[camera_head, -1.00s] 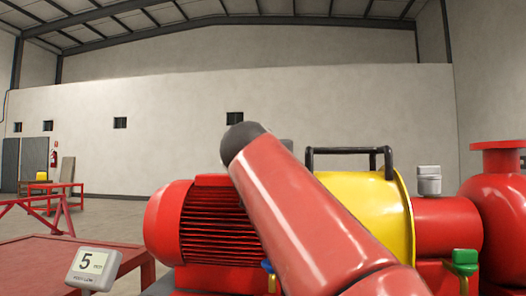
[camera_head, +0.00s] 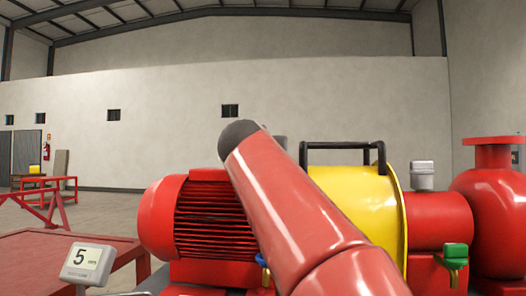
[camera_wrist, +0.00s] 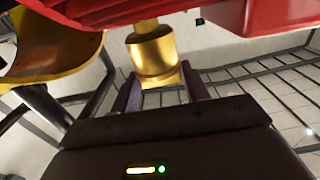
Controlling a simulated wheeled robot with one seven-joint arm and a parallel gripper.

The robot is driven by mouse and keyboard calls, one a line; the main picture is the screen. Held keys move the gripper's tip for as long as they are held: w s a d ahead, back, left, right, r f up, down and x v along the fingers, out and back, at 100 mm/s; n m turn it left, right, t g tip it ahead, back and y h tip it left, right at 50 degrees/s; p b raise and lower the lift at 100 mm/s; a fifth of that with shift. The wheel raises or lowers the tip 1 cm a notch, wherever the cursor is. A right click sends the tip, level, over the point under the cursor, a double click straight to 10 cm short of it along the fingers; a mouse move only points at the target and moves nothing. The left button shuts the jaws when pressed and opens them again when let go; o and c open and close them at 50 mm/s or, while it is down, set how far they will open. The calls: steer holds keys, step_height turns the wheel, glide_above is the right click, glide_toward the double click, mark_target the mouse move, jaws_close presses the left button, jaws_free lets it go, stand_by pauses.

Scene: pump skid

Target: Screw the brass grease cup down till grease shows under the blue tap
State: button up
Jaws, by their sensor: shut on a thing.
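The brass grease cup (camera_wrist: 153,55) hangs under a red part of the skid in the wrist view. My gripper (camera_wrist: 160,88) is shut on its lower end, one dark finger on each side. The blue tap (camera_head: 261,261) shows in the head view low beside the motor, partly covered by my arm. My gripper and the cup do not show in the head view.
The red motor (camera_head: 160,215) and yellow guard (camera_head: 375,205) with its black handle stand close around my arm. A green tap (camera_head: 456,252) is at the right. A display (camera_head: 87,262) reading 5 stands at the left by a red table (camera_head: 50,250).

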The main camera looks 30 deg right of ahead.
steer(key=shift+f+m+g+h+b, duration=0.1)
steer(key=shift+m+g+h+b, duration=0.2)
steer(key=shift+h+b, duration=0.1)
steer(key=shift+w+a+m+g+h+b, duration=0.1)
steer(key=shift+m+g+h+b, duration=0.2)
steer(key=shift+m+g+h, duration=0.2)
steer(key=shift+w+a+m+g+h+b, duration=0.1)
steer(key=shift+m+g+h+b, duration=0.15)
steer(key=shift+m+g+h, duration=0.25)
steer(key=m+g+h, duration=0.1)
steer(key=m+g+h+p, duration=0.1)
steer(key=g+h, duration=0.1)
steer(key=shift+w+a+r+m+g, duration=0.2)
steer(key=shift+m+g, duration=0.1)
steer(key=shift+m, duration=0.1)
steer(key=shift+f+m+g+h+p, duration=0.1)
steer(key=shift+m+g+h+p, duration=0.55)
steer(key=shift+m+g, duration=0.75)
steer(key=shift+g, duration=0.5)
steer(key=o, duration=1)
steer(key=b+v, duration=0.1)
steer(key=v, duration=0.6)
steer(key=shift+a, duration=0.35)
